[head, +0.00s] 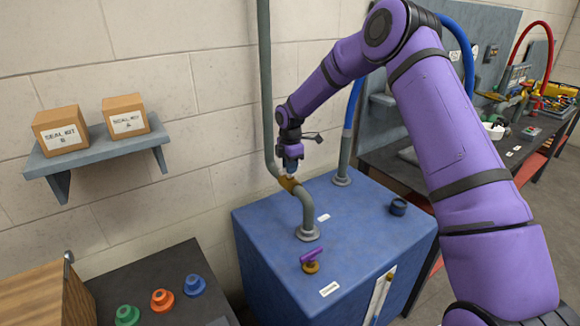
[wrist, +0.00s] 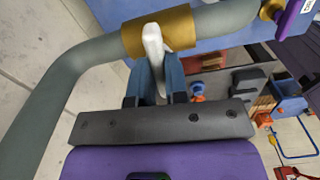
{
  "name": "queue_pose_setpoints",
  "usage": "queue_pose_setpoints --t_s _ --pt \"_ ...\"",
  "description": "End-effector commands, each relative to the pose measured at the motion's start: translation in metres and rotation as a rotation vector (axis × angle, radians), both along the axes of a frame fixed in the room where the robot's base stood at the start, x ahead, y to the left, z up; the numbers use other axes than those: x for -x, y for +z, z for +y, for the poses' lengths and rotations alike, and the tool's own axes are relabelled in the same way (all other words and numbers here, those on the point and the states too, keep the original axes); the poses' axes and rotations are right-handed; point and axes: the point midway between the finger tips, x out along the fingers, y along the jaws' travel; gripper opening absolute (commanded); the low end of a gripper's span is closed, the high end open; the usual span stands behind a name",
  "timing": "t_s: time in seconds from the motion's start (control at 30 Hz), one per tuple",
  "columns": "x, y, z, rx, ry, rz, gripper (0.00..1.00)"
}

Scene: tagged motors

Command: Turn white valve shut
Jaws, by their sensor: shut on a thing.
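The white valve handle (wrist: 153,45) stands out from a brass valve body (wrist: 178,32) on a grey pipe in the wrist view. In that picture it points across the pipe; its exact turn angle is hard to tell. My gripper (wrist: 155,75) is shut on the handle, with one blue finger on each side. In the head view my gripper (head: 291,168) reaches down to the brass body (head: 289,184) on the bent pipe above the blue cabinet; the white handle is mostly hidden there.
A purple-handled valve (head: 312,257) stands on the blue cabinet (head: 350,240) in front of the pipe. A second pipe (head: 343,160) rises behind, and a dark blue cap (head: 398,207) sits to the right. A shelf with boxes (head: 100,145) hangs on the left wall.

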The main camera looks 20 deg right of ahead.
Motion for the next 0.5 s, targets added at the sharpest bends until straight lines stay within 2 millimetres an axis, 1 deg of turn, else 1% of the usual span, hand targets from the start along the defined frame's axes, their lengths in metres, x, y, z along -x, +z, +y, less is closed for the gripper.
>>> queue_pose_setpoints --t_s 0.2,0.5 --pt "-0.0007 0.0006 -0.0004 0.000 0.077 -0.002 0.00" --pt "-0.0007 0.0006 -0.0004 0.000 0.109 -0.002 0.00"
